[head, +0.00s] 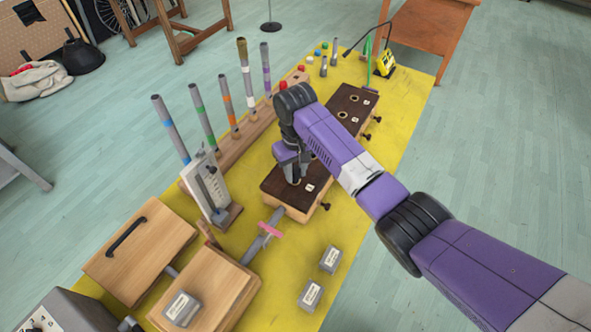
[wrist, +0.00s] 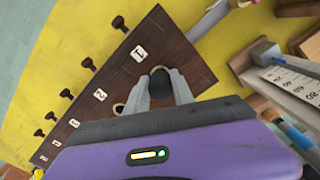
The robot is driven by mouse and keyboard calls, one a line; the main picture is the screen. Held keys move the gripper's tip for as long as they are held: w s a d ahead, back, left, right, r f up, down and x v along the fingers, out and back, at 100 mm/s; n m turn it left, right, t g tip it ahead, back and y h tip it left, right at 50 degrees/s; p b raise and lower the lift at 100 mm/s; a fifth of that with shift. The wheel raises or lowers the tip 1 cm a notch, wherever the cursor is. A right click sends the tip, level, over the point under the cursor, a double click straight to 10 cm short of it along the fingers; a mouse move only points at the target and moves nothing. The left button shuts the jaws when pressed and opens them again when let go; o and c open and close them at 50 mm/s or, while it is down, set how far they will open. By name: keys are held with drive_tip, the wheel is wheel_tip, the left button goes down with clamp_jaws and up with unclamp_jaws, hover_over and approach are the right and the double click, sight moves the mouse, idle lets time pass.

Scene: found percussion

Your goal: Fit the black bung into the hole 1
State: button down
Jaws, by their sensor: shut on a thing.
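My gripper (head: 294,178) points down over the near end of a long wooden box with a dark top (head: 273,184). In the wrist view, my gripper (wrist: 160,88) is shut on the black bung (wrist: 160,73), whose dark round end shows between the fingertips. The bung is beside the label 1 (wrist: 138,54) on the dark top, where hole 1 lies; the hole itself is hidden behind the bung and fingers. I cannot tell whether the bung is in the hole or just above it. A pale-ringed hole (wrist: 117,108) shows partly beside label 2 (wrist: 100,94).
A rack of upright banded tubes (head: 232,103) stands left of the box. A white scale stand (head: 209,187) is close to my gripper. Several black knobs (wrist: 118,22) line one box side. Grey labelled blocks (head: 311,294) lie on the yellow mat (head: 366,190).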

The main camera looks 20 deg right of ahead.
sight(295, 171)
drive_tip(key=shift+f+b, duration=0.5)
drive_tip(key=shift+f, duration=0.45)
drive_tip(key=c, duration=1)
unclamp_jaws()
drive_tip(key=shift+r, duration=0.1)
drive_tip(key=shift+r+b, duration=0.5)
drive_tip(key=shift+r, duration=3.3)
